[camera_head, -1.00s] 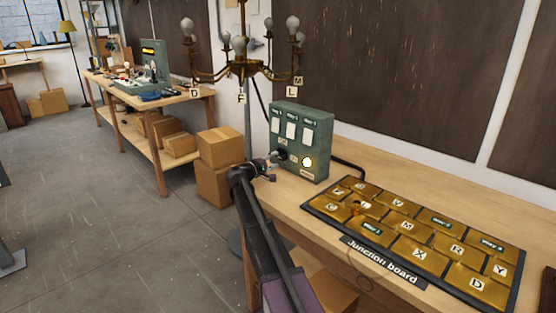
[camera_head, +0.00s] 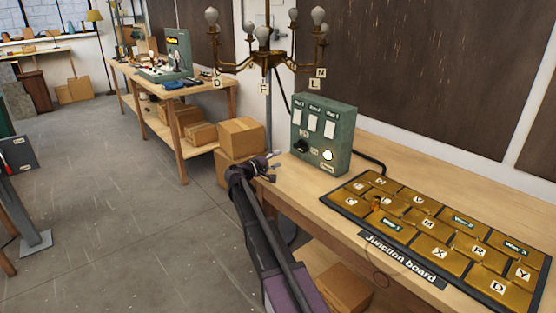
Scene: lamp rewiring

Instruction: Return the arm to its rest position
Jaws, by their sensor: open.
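My gripper (camera_head: 268,166) is at the end of my dark arm, near the left front edge of the wooden bench. It is open, and I see nothing held between its fingers. It is left of the green switch box (camera_head: 335,117) and apart from it. The box has white label cards, a black knob and a lit round white button. My arm reaches up from the bottom of the picture, left of the bench.
The junction board (camera_head: 407,268) with brass lettered tiles lies on the bench (camera_head: 480,190) at right. A chandelier (camera_head: 266,58) hangs above. Cardboard boxes (camera_head: 241,137) stand behind my gripper. A second workbench (camera_head: 185,98) is at back left.

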